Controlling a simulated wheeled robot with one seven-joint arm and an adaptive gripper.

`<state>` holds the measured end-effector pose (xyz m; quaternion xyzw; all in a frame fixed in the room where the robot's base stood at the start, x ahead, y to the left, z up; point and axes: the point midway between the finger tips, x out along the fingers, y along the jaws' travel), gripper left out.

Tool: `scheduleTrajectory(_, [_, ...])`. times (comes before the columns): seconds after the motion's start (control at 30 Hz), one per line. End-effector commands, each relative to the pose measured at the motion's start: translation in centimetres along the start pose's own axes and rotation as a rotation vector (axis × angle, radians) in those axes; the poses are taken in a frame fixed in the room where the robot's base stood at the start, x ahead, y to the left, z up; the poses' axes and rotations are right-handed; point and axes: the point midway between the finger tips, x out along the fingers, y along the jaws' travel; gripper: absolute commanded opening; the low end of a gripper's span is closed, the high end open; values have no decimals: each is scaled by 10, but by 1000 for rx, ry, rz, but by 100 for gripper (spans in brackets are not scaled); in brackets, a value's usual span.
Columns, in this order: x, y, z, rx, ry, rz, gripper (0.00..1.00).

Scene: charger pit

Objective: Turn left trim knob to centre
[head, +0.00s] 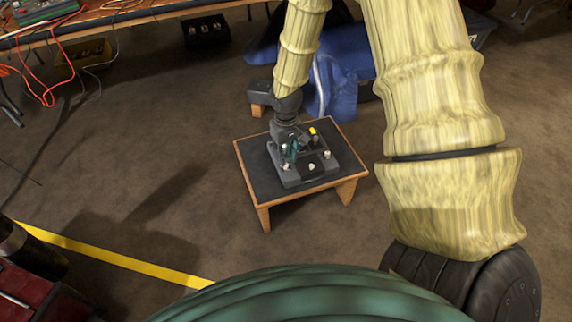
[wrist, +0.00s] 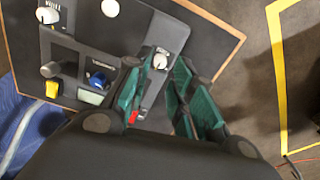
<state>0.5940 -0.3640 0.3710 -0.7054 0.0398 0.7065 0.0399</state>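The grey control panel (head: 304,176) lies on a small dark-topped wooden stand; its face also shows in the wrist view (wrist: 72,48). A white knob (wrist: 160,61), which I take as the left trim knob, sits on the panel side nearest my gripper. My gripper (wrist: 165,64) has its teal fingers apart, one on each side of this knob at the tips. I cannot tell whether they touch it. In the head view my gripper (head: 291,150) points down at the panel's left side and partly hides it. The knob's pointer angle is too small to read.
The panel also carries a yellow knob (wrist: 52,88), a blue knob (wrist: 97,78) and other white knobs (wrist: 110,8) (wrist: 47,15). The wooden stand (head: 258,185) has bare top around the panel. Blue cloth (head: 340,75) lies behind. Yellow tape (head: 110,257) crosses the open floor.

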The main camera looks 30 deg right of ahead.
Motion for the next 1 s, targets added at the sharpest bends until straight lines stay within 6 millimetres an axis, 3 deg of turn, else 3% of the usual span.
scheduleTrajectory(0.1, [21,0,0,-2,1,0,24])
scheduleTrajectory(0.3, [38,0,-1,-1,1,0,24])
scheduleTrajectory(0.7, [42,0,0,-1,2,0,24])
scheduleTrajectory(0.83, [42,0,0,-1,1,0,3])
scheduleTrajectory(1.0, [42,0,0,-1,1,0,0])
